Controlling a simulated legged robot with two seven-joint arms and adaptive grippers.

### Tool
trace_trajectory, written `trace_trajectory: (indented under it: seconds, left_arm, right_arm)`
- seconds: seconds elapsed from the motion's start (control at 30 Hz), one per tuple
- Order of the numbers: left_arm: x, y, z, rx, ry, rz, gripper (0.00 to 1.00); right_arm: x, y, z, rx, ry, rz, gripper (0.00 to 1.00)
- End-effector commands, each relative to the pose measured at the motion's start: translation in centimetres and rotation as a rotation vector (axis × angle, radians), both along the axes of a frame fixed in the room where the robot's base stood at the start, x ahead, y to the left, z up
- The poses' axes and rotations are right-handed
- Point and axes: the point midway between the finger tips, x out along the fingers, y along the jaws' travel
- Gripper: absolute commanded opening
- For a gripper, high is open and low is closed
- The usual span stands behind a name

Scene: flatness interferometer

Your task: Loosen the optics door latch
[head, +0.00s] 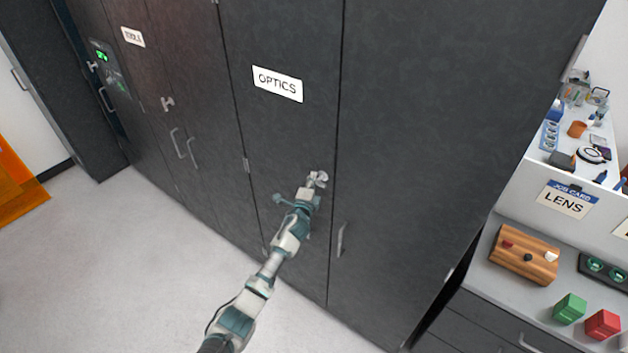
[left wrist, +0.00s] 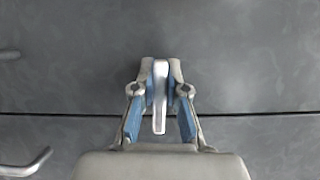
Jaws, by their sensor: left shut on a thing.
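The optics door (head: 285,140) is a dark grey cabinet door with a white "OPTICS" sign (head: 277,83). Its pale metal latch (head: 318,177) sits near the door's right edge, below the sign. My left gripper (head: 308,190) reaches up to it from below. In the left wrist view, the latch (left wrist: 160,95) is a narrow silver lever between the two fingers of my left gripper (left wrist: 160,90), which is shut on it. The fingers cover part of the latch's sides and base. The door looks closed, with a thin dark seam along its edge. My right gripper is not in view.
A metal pull handle (head: 341,239) is on the neighbouring door to the right. More cabinet doors with handles (head: 178,144) stand to the left. A bench at right holds a wooden block (head: 525,255), a green box (head: 569,308) and a red box (head: 602,324). The floor (head: 130,270) at left is clear.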

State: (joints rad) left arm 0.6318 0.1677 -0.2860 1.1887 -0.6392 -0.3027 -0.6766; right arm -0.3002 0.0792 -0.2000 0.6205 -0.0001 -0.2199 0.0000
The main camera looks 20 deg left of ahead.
Motion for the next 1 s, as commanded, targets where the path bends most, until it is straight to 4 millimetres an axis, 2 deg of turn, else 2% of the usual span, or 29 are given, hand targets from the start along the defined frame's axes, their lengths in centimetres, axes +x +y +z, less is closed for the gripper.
trace_trajectory:
  seconds: [0.1,0.13,0.2,0.53,0.67,0.77,1.0]
  left_arm:
    - [0.0,0.4,-0.2,0.003,0.004,0.008,0.0]
    - [0.0,0.4,-0.2,0.003,0.004,0.008,0.2]
    - [0.0,0.4,-0.2,0.003,0.004,0.007,0.37]
    - [-0.2,0.0,-0.1,0.004,0.002,0.003,0.39]
    - [-1.2,0.0,-0.1,0.006,0.0,0.003,0.39]
    - [-2.8,-0.1,-0.2,0.005,0.001,0.001,0.39]
    - [-7.9,-0.2,-0.4,0.004,0.003,0.002,0.39]
  right_arm:
    - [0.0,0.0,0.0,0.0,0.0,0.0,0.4]
    - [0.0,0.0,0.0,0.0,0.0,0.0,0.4]
    - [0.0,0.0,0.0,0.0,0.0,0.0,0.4]
    - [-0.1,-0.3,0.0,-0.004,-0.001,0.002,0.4]
    - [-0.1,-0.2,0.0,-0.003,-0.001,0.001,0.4]
    - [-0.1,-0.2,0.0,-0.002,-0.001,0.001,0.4]
    - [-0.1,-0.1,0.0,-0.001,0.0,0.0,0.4]
